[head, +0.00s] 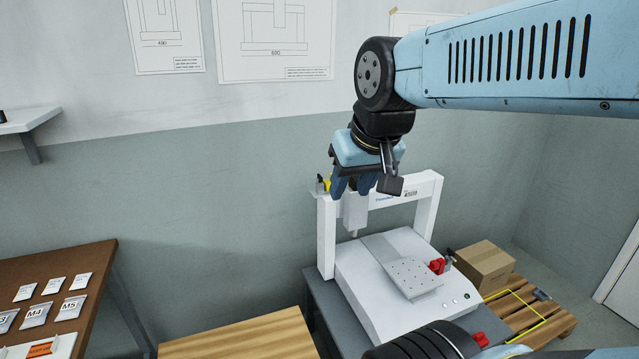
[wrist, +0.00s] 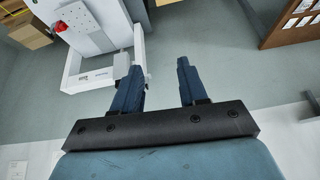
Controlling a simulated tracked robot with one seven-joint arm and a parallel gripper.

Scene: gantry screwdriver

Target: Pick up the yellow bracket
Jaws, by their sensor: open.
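A small yellow part (head: 327,184), which looks like the yellow bracket, shows at the top of the left post of the white gantry machine (head: 327,240). It is partly hidden by my gripper (head: 354,188), so its shape is hard to tell. My gripper is open, fingers pointing down, in front of the gantry's top left corner. In the wrist view my gripper (wrist: 159,68) has its fingers apart with only grey floor between them. The gantry (wrist: 74,72) lies at the left finger there. The yellow part cannot be made out in that view.
A cardboard box (head: 485,268) stands on a pallet (head: 560,322) with a yellow outline. A wooden top (head: 240,340) is at the front, and a brown board with labelled packets (head: 70,262) is at the left.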

